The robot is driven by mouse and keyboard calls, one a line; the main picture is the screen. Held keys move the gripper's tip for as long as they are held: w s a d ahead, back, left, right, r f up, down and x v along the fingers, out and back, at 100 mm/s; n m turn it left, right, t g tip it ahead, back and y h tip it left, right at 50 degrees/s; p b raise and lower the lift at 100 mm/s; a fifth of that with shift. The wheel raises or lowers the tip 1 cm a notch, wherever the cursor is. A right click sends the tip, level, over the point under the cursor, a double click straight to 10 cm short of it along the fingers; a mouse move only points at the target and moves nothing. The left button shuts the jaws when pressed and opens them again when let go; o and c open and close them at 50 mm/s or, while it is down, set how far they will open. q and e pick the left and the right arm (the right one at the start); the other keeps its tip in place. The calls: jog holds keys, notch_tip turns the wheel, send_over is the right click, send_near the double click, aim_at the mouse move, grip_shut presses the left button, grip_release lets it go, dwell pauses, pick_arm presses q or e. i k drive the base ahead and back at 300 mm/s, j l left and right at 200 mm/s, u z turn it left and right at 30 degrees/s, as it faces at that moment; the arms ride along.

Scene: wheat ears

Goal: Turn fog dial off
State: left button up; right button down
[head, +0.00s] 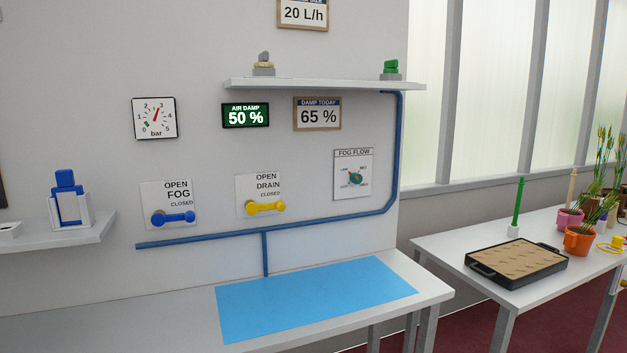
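The fog flow dial is a small round knob (355,178) on a white wall panel headed FOG FLOW (353,158), right of the drain handle. Neither of my grippers shows in the head view.
A grey bench (430,292) with a blue mat (315,298) stands below the panels. A blue pipe (397,150) runs beside the dial panel. A shelf (325,84) is above. At right, a table (440,246) holds a black tray (480,268) and potted plants (580,242).

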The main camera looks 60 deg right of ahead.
aim_at(355, 178)
jog(key=z, duration=2)
